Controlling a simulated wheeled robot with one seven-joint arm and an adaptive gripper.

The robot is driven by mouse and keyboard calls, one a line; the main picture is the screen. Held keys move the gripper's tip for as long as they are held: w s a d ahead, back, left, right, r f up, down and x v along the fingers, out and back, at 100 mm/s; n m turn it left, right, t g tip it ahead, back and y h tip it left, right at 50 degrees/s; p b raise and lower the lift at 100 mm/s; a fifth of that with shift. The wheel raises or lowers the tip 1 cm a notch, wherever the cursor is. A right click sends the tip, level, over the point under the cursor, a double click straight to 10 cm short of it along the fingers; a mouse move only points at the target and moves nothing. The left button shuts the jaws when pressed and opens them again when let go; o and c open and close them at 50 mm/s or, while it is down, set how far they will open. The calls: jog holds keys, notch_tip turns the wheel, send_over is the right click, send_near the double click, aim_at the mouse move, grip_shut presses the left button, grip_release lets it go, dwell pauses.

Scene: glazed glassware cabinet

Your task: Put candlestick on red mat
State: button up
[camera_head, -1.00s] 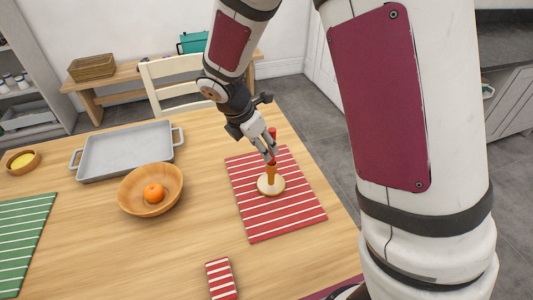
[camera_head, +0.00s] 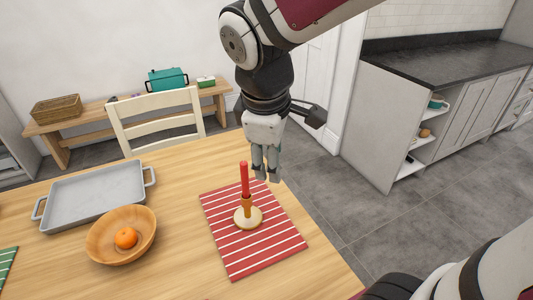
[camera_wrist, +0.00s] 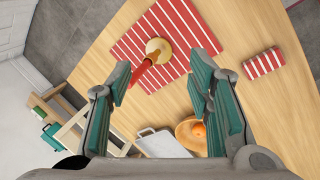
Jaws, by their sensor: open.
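The candlestick (camera_head: 247,216) stands upright on the red striped mat (camera_head: 278,250), with a round pale base, an orange-brown stem and a red candle. It stands near the middle of the mat. My gripper (camera_head: 267,177) is open and empty, above and behind the candlestick, apart from it. In the wrist view the candlestick (camera_wrist: 158,49) shows beyond the gripper's (camera_wrist: 160,85) spread fingers, on the red mat (camera_wrist: 190,22).
A wooden bowl (camera_head: 104,242) with an orange (camera_head: 126,238) and a grey tray (camera_head: 95,196) stand left on the table. A folded red striped cloth (camera_wrist: 263,63) shows in the wrist view. A white chair (camera_head: 156,123) stands behind the table.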

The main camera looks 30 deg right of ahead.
jog(key=s+r+m+t+y, duration=0.1)
jog(key=s+r+m+y, duration=0.1)
jog(key=s+m, duration=0.7)
jog(key=s+r, duration=0.1)
jog(key=s, duration=0.2)
jog(key=shift+a+m+t, duration=0.3)
jog(key=shift+a, duration=0.1)
dwell(0.3)
